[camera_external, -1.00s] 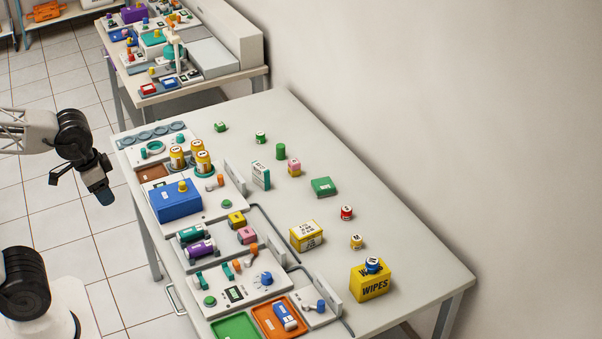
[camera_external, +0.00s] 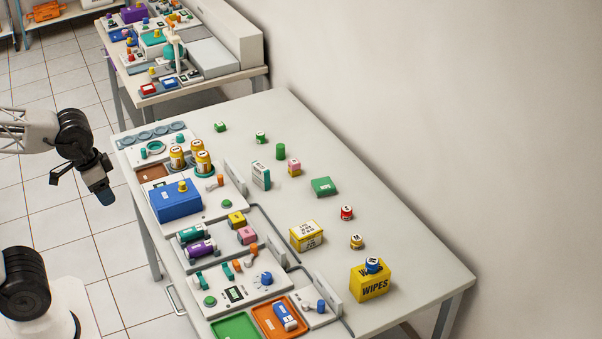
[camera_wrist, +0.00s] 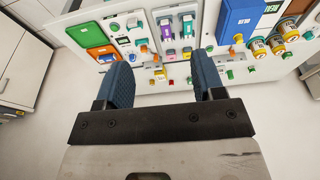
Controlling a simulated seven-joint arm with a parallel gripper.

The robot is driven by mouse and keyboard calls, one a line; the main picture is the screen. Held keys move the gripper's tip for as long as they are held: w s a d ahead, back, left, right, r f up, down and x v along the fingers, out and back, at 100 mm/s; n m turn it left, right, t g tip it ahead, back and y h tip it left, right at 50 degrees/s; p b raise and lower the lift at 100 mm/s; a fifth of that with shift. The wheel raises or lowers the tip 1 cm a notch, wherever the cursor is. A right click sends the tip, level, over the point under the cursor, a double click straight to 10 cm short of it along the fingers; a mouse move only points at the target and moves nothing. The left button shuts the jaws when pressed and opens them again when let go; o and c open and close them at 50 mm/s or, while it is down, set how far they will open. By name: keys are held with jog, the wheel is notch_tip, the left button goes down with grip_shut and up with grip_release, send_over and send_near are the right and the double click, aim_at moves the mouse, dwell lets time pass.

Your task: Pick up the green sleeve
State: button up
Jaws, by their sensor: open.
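In the external view, a plain green cylinder (camera_external: 280,151) stands upright on the far half of the table; it best fits the green sleeve, though other green items are near. A pink and yellow item stands just right of it and a white-green box in front of it. My gripper (camera_external: 103,191) is beyond the table's left edge, well apart from the cylinder. In the wrist view, my gripper (camera_wrist: 160,62) shows two blue fingers spread apart with nothing between them. I cannot clearly pick out the cylinder in the wrist view.
The table (camera_external: 402,239) has free room on its far side. A green box (camera_external: 323,187), a white-green box (camera_external: 260,175) and a yellow wipes box (camera_external: 371,284) stand there. A blue box (camera_external: 175,202), bottles (camera_external: 202,160) and consoles line the near side.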

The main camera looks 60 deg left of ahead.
jog(key=w+a+f+n+h, duration=0.2)
jog(key=w+n, duration=0.3)
jog(key=w, duration=0.6)
jog(key=w+a+f+n+t+h, duration=0.1)
jog(key=w+a+n+h, duration=0.25)
jog(key=w, duration=0.85)
jog(key=w+a+f+n+h, duration=0.2)
jog(key=w+n, duration=0.4)
jog(key=w, duration=0.5)
jog(key=n+t, duration=0.8)
jog(key=n, duration=0.7)
send_near(281, 152)
jog(key=shift+w+f, duration=0.1)
jog(key=shift+w, duration=1.1)
jog(key=shift+x, duration=1.25)
